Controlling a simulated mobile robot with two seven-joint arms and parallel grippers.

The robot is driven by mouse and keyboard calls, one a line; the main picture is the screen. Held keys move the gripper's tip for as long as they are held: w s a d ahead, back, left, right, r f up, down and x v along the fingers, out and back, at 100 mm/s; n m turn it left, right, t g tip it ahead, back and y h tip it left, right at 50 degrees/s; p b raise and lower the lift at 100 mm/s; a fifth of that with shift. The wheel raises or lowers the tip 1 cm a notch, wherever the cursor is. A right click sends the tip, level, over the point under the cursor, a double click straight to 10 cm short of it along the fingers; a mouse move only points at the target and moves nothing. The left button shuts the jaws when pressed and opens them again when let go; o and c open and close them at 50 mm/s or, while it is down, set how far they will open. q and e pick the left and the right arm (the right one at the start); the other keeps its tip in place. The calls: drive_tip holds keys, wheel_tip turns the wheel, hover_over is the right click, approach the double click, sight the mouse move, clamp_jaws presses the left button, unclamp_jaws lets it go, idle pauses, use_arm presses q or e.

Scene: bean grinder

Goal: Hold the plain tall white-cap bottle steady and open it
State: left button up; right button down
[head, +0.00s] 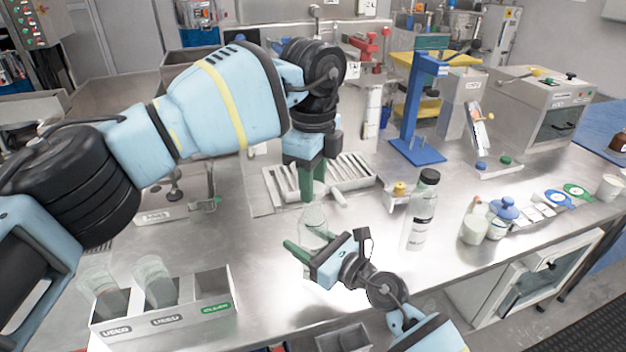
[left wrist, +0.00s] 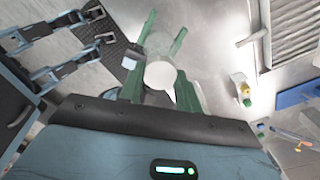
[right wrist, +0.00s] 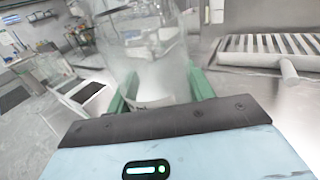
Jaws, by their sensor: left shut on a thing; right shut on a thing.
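The plain tall bottle (head: 313,222) is clear and stands upright over the bench, between my two grippers. My right gripper (head: 312,246) is shut around its lower body; the clear wall shows between the green fingers in the right wrist view (right wrist: 155,75). My left gripper (head: 313,192) points down from above and is shut on the white cap (left wrist: 160,74), which shows between its fingers in the left wrist view. In the head view the cap is hidden by the left fingers. I cannot tell whether the cap is loose on the neck.
A black-capped bottle (head: 421,212) stands to the right, with small jars (head: 475,222) beyond it. A slotted metal tray (head: 345,178) lies behind. A labelled bin (head: 205,312) with clear cups stands at front left. A blue stand (head: 412,115) is at the back.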

use_arm(q)
drive_tip(key=shift+r, duration=2.05)
use_arm(e)
drive_tip(key=shift+c, duration=2.4)
unclamp_jaws()
use_arm(q)
drive_tip(key=shift+r, duration=0.1)
use_arm(e)
drive_tip(key=v, duration=1.2)
